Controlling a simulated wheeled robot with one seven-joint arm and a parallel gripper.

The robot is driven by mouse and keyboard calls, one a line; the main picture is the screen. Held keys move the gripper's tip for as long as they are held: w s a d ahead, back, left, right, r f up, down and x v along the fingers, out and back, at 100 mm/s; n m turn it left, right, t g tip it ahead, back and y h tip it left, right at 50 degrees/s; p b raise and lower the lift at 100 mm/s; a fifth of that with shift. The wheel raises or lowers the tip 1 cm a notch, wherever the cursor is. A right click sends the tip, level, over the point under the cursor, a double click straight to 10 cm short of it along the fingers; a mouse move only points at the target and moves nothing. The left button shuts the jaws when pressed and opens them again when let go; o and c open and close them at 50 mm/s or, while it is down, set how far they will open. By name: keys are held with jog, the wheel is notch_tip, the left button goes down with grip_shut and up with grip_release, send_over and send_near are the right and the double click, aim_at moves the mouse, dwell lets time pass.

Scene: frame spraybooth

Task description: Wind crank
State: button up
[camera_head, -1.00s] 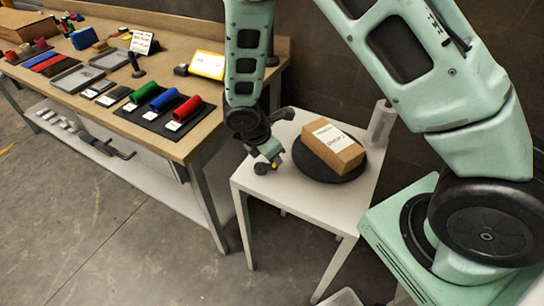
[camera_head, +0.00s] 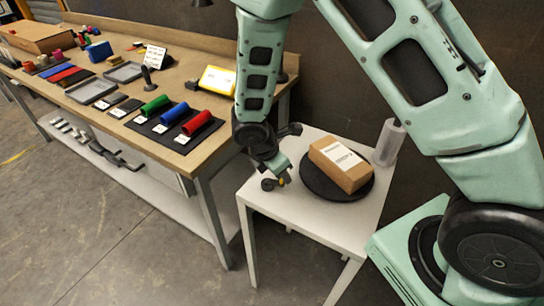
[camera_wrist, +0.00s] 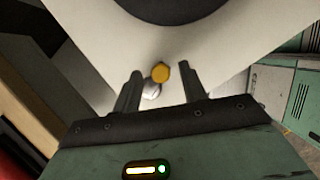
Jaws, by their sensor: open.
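The crank shows in the wrist view as a round yellow knob (camera_wrist: 160,72) with a pale metal part (camera_wrist: 151,91) beside it, over the white table top. My gripper (camera_wrist: 162,77) is open, one finger on each side of the knob in the picture. I see no finger contact, and cannot tell whether the knob is at fingertip depth. In the head view my gripper (camera_head: 277,176) points down at the white table's left part, and the small yellow knob (camera_head: 287,178) shows at its tip. The crank's arm and base are mostly hidden there.
A cardboard box (camera_head: 333,158) with a white label sits on a black turntable (camera_head: 349,195) on the white table (camera_head: 310,212). A translucent cylinder (camera_head: 390,142) stands behind it. A wooden workbench (camera_head: 205,152) with colored rolls and trays is at left.

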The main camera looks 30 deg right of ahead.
jog(key=v, duration=1.7)
jog(key=shift+d, duration=0.1)
